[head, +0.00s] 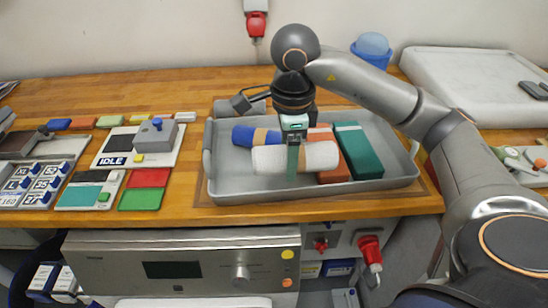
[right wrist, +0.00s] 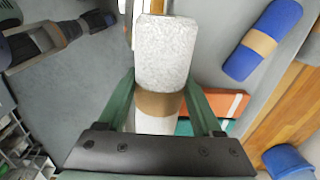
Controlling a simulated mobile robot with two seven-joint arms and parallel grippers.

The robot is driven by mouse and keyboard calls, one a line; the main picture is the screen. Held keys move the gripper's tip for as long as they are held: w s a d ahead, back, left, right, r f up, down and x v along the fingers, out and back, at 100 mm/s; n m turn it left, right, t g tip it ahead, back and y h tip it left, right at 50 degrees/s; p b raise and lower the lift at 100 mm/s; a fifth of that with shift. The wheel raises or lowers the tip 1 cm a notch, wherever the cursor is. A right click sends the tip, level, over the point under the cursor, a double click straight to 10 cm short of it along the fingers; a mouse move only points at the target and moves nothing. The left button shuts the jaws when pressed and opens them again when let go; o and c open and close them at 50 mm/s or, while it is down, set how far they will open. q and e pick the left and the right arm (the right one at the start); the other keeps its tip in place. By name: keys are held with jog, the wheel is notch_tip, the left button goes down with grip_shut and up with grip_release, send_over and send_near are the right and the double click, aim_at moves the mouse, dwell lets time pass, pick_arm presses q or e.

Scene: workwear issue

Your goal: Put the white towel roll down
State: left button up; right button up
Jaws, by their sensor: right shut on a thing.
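The white towel roll (head: 318,156) is in my right gripper (head: 293,160), over the grey tray (head: 230,188). The right wrist view shows the white roll (right wrist: 167,55) with a brown band (right wrist: 160,104) between the two green fingers of that gripper (right wrist: 162,100). The roll lies roughly level and looks raised above the tray's contents; the exact gap below it cannot be told. A blue roll (head: 243,134) with a tan band lies in the tray behind it. An orange-red box (head: 333,172) and a green box (head: 360,152) lie at the tray's right. My left gripper is not in view.
The tray's front left floor is bare. Left of it are a control box with a blue knob (head: 157,134), red (head: 150,177) and green (head: 141,199) pads, and size tiles. A blue tub (head: 371,45) and a white tray (head: 470,75) stand behind at the right.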

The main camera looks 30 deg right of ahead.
jog(key=w+f, duration=0.3)
jog(key=w, duration=0.3)
send_over(262, 177)
notch_tip(262, 177, down, 4)
jog(key=shift+s+f+p, duration=0.15)
jog(key=shift+f+p, duration=0.1)
jog(key=shift+p, duration=0.1)
jog(key=shift+w+f, duration=0.3)
jog(key=shift+f, duration=0.15)
notch_tip(262, 177, down, 2)
jog(key=shift+f+p, duration=0.15)
jog(key=shift+p, duration=0.3)
jog(key=shift+f, duration=0.3)
jog(key=shift+f, duration=0.1)
jog(key=o, duration=1)
jog(key=shift+f, duration=0.1)
jog(key=shift+c, duration=0.2)
jog(key=o, duration=0.5)
